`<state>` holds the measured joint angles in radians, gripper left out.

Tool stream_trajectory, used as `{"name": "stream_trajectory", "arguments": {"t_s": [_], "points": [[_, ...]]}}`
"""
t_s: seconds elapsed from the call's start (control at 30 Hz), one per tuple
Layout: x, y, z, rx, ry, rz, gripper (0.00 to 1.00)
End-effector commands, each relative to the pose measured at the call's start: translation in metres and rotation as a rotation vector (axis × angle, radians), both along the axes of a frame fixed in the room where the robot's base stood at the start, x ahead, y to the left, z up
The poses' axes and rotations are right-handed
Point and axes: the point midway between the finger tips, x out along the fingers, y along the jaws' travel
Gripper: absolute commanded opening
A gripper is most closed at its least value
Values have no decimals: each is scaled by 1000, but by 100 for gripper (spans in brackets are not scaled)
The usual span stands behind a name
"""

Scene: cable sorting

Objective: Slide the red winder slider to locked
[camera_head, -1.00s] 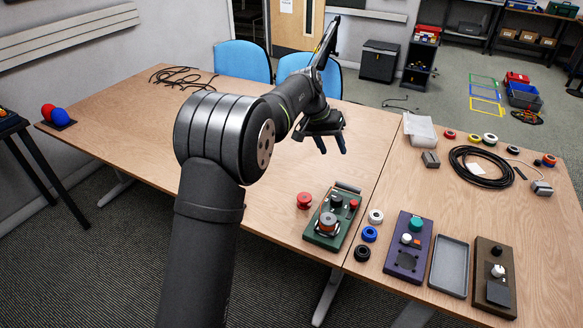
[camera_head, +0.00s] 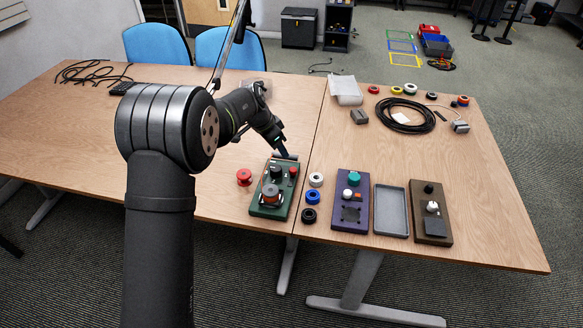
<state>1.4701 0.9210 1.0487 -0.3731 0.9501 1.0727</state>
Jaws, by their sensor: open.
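A green box-like winder unit (camera_head: 260,210) lies on the table near its front edge. My gripper (camera_head: 284,153) is open and empty, pointing down at the far end of the green unit. Its fingertips partly cover the grey bar there; whether they touch it I cannot tell.
A red spool (camera_head: 244,177) stands left of the unit. White (camera_head: 316,180), blue (camera_head: 313,197) and black (camera_head: 309,215) rings lie to its right. Beyond are a purple unit (camera_head: 342,216), a grey tray (camera_head: 391,228) and a brown unit (camera_head: 425,224). The left table is mostly clear.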

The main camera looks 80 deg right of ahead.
Motion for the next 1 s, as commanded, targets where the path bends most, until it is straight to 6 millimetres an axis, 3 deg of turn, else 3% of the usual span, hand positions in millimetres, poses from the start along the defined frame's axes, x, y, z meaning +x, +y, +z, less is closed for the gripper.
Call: {"name": "stream_trajectory", "arguments": {"t_s": [0.2,0.5,0.73,1.0], "points": [[-14,-13,-48,3,0,0,47],[-30,-29,-101,2,0,1,47],[-35,-35,-119,1,0,2,47],[-36,-36,-122,1,1,2,47]]}}
